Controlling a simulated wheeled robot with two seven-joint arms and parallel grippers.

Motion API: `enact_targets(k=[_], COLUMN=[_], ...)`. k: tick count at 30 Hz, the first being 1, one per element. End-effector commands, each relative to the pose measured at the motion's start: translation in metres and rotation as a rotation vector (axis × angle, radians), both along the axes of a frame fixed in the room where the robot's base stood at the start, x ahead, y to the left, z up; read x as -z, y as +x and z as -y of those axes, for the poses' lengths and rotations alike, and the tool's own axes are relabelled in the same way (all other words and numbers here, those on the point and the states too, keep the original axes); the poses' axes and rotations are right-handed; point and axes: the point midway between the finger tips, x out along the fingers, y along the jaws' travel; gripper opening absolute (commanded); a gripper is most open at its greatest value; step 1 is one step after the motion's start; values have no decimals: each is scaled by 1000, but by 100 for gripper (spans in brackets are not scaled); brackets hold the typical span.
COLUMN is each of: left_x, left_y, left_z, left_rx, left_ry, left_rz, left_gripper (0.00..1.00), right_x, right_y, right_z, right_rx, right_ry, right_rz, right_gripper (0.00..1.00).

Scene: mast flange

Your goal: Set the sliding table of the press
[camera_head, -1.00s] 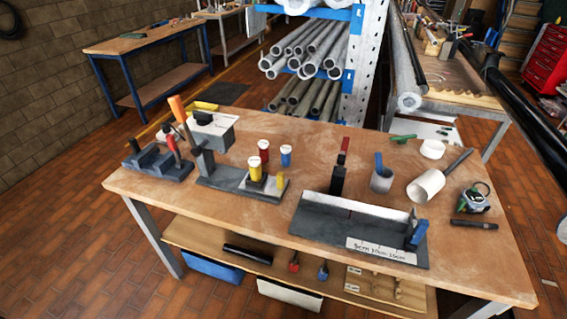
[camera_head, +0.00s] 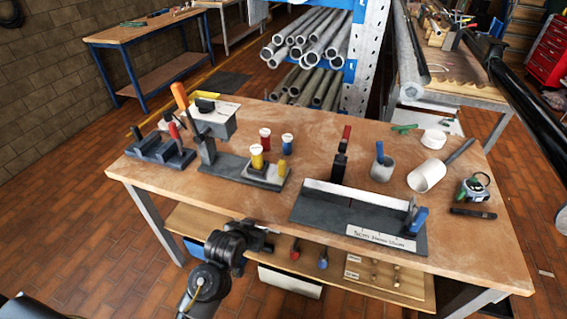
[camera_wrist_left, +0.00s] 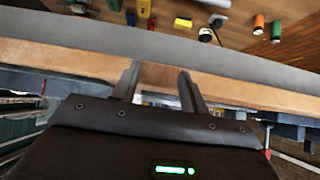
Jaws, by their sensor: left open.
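The press stands at the left of the workbench, with an orange-handled lever (camera_head: 180,96), a pale head (camera_head: 214,119) and a flat dark base (camera_head: 221,166). A grey block that looks like its sliding table (camera_head: 266,178) sits at the base's right end. A white-topped yellow cylinder (camera_head: 257,158) stands on it, with a smaller yellow knob (camera_head: 282,168) beside it. My left gripper (camera_head: 268,236) is open and empty at the bench's front edge, apart from the press. Its two fingers (camera_wrist_left: 159,75) show in the left wrist view. My right gripper is not in view.
Red (camera_head: 265,138) and blue (camera_head: 287,144) white-topped cylinders stand behind the block. A dark angled fixture with a scale (camera_head: 381,238) lies to the right. A grey clamp fixture (camera_head: 160,150) is at the left. The bench's front edge (camera_head: 225,205) lies beside my arm.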

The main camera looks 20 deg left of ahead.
Motion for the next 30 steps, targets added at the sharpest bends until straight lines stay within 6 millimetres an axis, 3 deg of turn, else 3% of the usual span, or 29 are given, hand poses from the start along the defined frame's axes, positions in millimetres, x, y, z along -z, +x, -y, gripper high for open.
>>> enact_targets(k=[2,3,12,18,26,30], left_x=[-25,-38,-82,-111,-115,-109], left_y=[2,12,94,131,141,156], left_z=[0,2,13,19,20,21], left_rx=[-2,-5,-21,-29,-31,-31], left_ry=[-10,-16,-33,-38,-39,-39], left_rz=[33,63,242,337,353,352], left_gripper=[44,44,44,44,44,44], right_x=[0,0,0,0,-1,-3], right_y=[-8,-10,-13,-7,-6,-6], right_z=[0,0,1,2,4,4], right_rx=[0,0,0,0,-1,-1], right_ry=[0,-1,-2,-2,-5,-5], right_rz=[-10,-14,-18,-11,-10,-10], right_gripper=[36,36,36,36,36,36])
